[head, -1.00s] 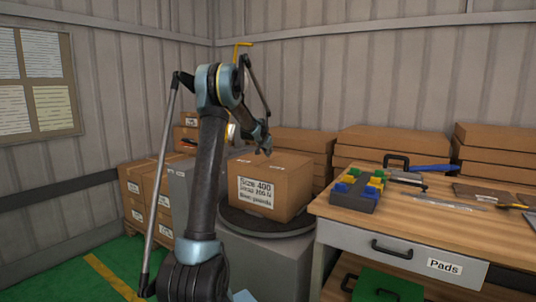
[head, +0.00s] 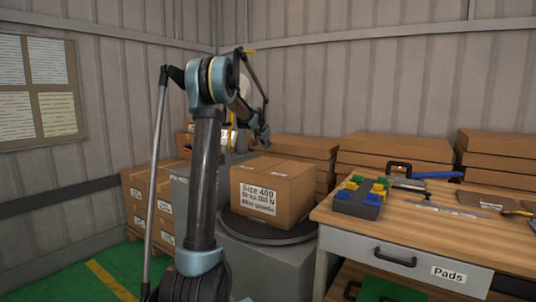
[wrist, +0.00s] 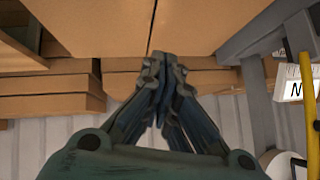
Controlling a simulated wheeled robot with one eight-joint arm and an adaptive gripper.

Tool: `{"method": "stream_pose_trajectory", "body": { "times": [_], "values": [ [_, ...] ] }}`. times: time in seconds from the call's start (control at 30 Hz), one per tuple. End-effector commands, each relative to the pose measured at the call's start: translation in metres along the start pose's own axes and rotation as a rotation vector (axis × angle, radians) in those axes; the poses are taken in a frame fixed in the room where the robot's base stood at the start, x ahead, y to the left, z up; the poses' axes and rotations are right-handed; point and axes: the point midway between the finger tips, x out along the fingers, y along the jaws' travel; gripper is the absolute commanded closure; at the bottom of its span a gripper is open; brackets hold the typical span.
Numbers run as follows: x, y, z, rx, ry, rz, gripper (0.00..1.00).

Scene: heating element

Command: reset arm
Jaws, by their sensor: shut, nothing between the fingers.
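My gripper (wrist: 160,75) is shut and empty in the wrist view, its two fingers meeting at the tips. In the head view my arm stands upright and bends over at the top, with my gripper (head: 263,137) hanging just above and behind a cardboard box (head: 272,195). The box has a printed label on its front and sits on a round dark turntable (head: 235,225). Whether the fingers touch the box cannot be told; they appear apart from it.
A wooden workbench (head: 450,235) with a "Pads" drawer stands at the right, holding a dark block with yellow and blue pieces (head: 361,196) and several tools. Stacked boxes (head: 390,153) line the back wall. More boxes (head: 140,200) stand at the left. Green floor (head: 125,262) shows at lower left.

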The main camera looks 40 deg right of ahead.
Motion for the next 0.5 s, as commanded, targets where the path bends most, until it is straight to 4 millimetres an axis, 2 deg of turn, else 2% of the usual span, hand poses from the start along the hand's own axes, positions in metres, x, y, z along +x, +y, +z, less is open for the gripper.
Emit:
{"method": "stream_pose_trajectory", "body": {
  "times": [0.2,0.5],
  "values": [
    [-0.027,-0.007,0.002,-0.001,-0.001,-0.002,1.00],
    [-0.036,-0.010,0.003,-0.003,-0.001,-0.003,1.00]
  ]
}}
